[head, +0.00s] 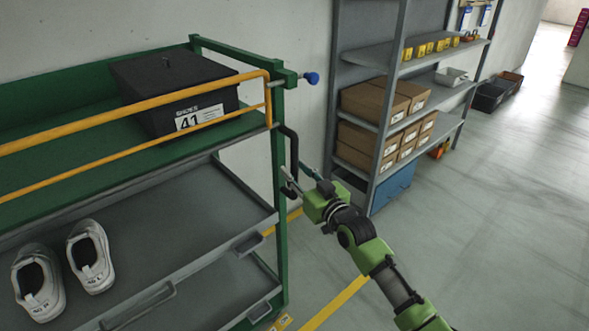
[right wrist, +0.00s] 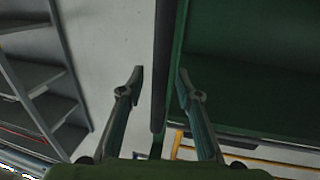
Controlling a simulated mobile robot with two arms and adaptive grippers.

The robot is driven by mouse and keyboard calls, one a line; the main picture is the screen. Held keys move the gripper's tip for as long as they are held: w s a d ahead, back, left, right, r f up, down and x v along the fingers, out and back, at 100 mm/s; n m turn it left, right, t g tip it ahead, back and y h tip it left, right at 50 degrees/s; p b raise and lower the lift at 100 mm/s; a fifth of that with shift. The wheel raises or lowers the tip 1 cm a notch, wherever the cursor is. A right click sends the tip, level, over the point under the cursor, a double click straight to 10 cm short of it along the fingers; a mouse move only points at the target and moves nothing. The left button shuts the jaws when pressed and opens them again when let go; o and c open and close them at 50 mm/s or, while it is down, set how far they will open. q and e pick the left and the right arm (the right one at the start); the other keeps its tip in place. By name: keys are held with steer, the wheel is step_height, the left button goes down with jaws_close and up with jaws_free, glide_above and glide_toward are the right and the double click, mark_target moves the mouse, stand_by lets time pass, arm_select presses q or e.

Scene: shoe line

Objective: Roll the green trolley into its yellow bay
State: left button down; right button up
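The green trolley (head: 280,200) fills the left of the head view, with a yellow guard rail (head: 130,106) and a black upright handle (head: 291,150) at its right end. The handle also shows in the right wrist view (right wrist: 161,60). My right gripper (head: 294,176) is at the lower part of the handle. In the right wrist view its fingers (right wrist: 160,78) stand apart, one on each side of the handle, with gaps visible. Yellow floor lines (head: 335,304) run beside the trolley; whether they bound its bay I cannot tell. My left gripper is out of view.
The trolley carries a black box (head: 165,80) marked 41 on top and white shoes (head: 90,257) on a grey tray below. A grey shelf unit (head: 388,110) with cardboard boxes (head: 375,103) stands close behind my right gripper.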

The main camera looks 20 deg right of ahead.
steer(key=shift+w+a, duration=0.1)
steer(key=shift+w, duration=0.5)
jaws_close()
steer(key=shift+r, duration=0.1)
